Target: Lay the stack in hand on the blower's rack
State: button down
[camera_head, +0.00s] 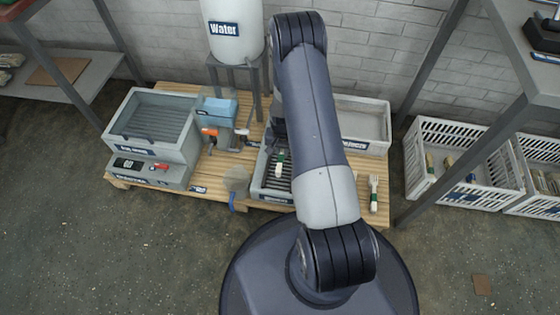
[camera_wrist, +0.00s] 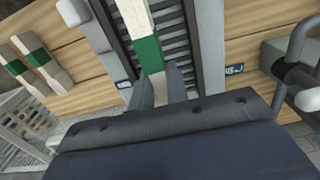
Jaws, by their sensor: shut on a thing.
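My gripper (camera_wrist: 160,85) is shut on a pale stack with a green band (camera_wrist: 147,50), which points away from the fingers in the wrist view. In the head view the stack (camera_head: 278,168) shows beside my arm, over a grey slatted rack (camera_head: 268,186) in the middle of the pallet. The dark slats also show under and beside the stack in the wrist view (camera_wrist: 178,48). I cannot tell whether the stack touches the slats. My arm hides part of the rack, and its label is too small to read.
A grey slatted bin (camera_head: 150,118) on a base with a red knob stands at the left. A blue-topped device (camera_head: 217,112) stands beside it. White crates (camera_head: 455,190) stand farther right.

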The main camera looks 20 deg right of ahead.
aim_at(282, 158)
jog(key=shift+f+b, duration=0.75)
jog(key=shift+f, duration=1.6)
jog(key=shift+f, duration=0.15)
jog(key=c, duration=1.4)
grip_release()
notch_tip(282, 158, up, 12)
jog(key=p, duration=0.4)
jog(key=shift+r+p, duration=0.2)
jog(key=shift+p, duration=0.1)
